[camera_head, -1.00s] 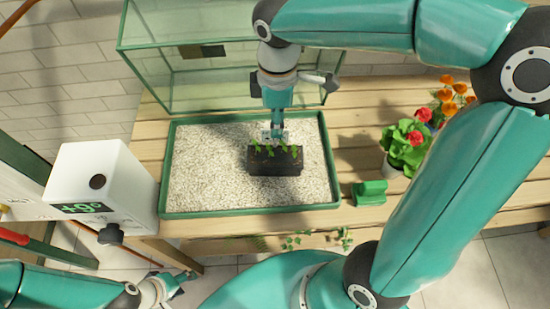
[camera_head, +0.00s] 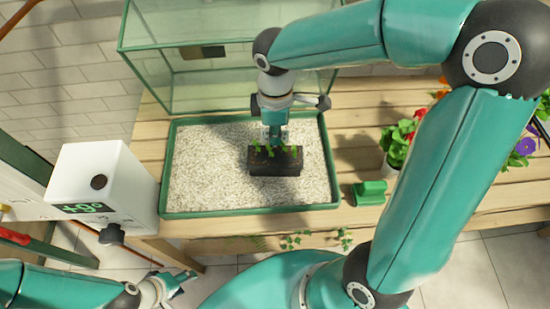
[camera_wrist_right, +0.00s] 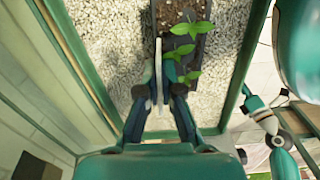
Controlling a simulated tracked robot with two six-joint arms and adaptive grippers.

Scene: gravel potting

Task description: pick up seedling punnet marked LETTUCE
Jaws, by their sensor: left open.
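A dark seedling punnet (camera_head: 275,163) with several green seedlings stands on the gravel in the green-rimmed tray (camera_head: 250,210). No LETTUCE marking is legible on it. My right gripper (camera_head: 275,141) points down at the punnet's far edge, among the seedlings. In the right wrist view the punnet (camera_wrist_right: 206,50) lies just beyond the right fingers, with a thin pale upright piece (camera_wrist_right: 159,68) between their tips. The fingertips overlap the punnet's edge, and I cannot tell whether they grip it. My left gripper (camera_head: 178,284) is open and empty at the lower left, away from the tray.
A glass tank (camera_head: 225,75) stands behind the tray. A white box with a display (camera_head: 95,185) is at the left. A small green block (camera_head: 369,193) and potted flowers (camera_head: 396,145) are on the slatted table at the right. Gravel around the punnet is clear.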

